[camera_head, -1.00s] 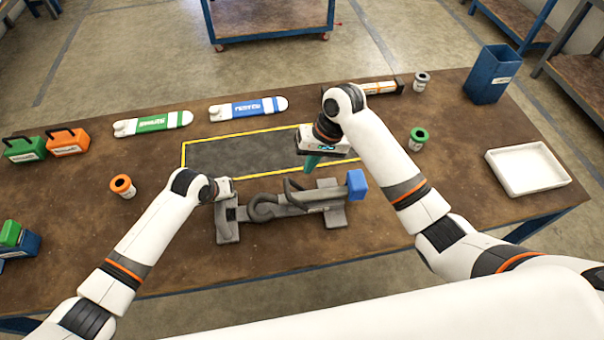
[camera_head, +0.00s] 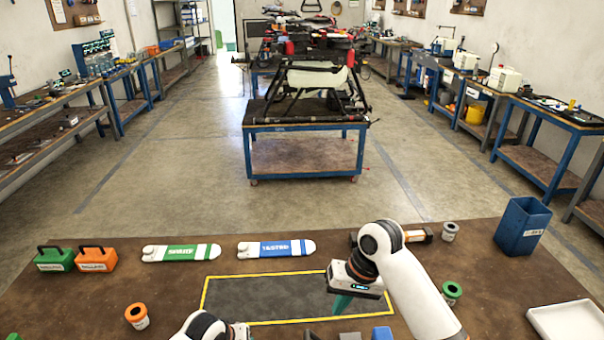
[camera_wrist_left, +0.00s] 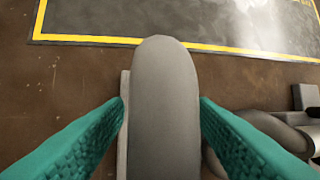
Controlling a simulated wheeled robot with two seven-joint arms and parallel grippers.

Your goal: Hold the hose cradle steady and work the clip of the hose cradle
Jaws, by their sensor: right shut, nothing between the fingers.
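The hose cradle is mostly below the bottom edge of the head view; only a grey part (camera_head: 348,336) and its blue end block (camera_head: 381,333) show there. In the left wrist view, a rounded grey upright of the cradle (camera_wrist_left: 165,95) stands between the teal fingers of my left gripper (camera_wrist_left: 163,108), which are closed against its two sides. A grey hose part shows at right. My right gripper (camera_head: 342,304) is shut and empty, its teal fingers pointing down over the right part of the yellow-edged mat, behind the cradle. The clip cannot be made out.
The dark mat (camera_head: 262,296) is bare. Green and blue labelled tools (camera_head: 181,252) (camera_head: 276,248) lie behind it. An orange-topped pot (camera_head: 137,315) stands left, a green-topped one (camera_head: 451,292) right. A blue bin (camera_head: 522,226) and white tray (camera_head: 570,318) stand far right.

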